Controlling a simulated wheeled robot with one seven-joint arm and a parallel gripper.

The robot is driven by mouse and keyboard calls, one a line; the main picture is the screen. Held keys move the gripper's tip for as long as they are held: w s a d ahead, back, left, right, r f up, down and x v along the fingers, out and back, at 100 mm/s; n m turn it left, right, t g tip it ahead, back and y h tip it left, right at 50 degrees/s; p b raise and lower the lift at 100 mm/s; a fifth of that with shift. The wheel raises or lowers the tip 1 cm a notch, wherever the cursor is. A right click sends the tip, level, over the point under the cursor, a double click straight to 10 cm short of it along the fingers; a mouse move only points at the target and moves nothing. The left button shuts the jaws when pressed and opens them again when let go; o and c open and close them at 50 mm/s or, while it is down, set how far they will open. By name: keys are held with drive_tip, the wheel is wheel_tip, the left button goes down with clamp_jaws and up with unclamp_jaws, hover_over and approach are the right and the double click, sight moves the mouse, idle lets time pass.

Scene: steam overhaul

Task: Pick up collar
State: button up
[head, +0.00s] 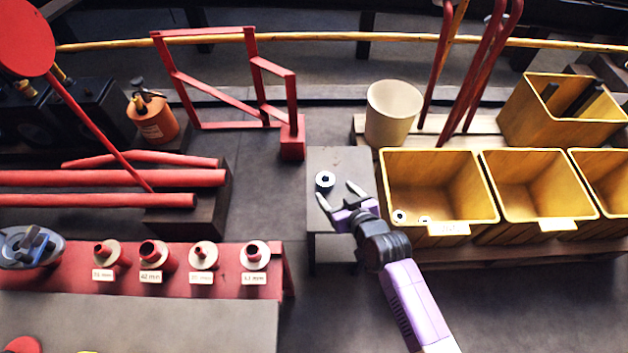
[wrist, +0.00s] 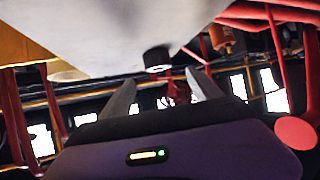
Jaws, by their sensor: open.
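A small dark collar with a pale ring face and a hole (head: 325,181) lies on the grey top of a small stand (head: 342,160). My gripper (head: 337,193) is open, with its two pale fingers spread at the near right side of the collar. In the wrist view the collar (wrist: 158,59) shows as a dark short cylinder against the pale stand top, beyond the fingertips and roughly between them. Nothing is between the fingers of my gripper (wrist: 163,90). I cannot tell whether a finger touches the collar.
Yellow bins (head: 440,185) stand right of the stand; the nearest holds small rings (head: 399,216). A cream bucket (head: 393,112) stands behind. A red bench (head: 220,270) with several labelled flanged pieces (head: 152,254) is at the left front. A red frame (head: 292,137) stands behind left.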

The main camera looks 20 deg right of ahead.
sight(324, 178)
drive_tip(key=b+x, duration=0.2)
drive_tip(key=x, duration=0.5)
drive_tip(key=shift+w+d+f, duration=0.15)
drive_tip(key=shift+f, duration=0.15)
clamp_jaws()
drive_tip(key=shift+r, duration=0.1)
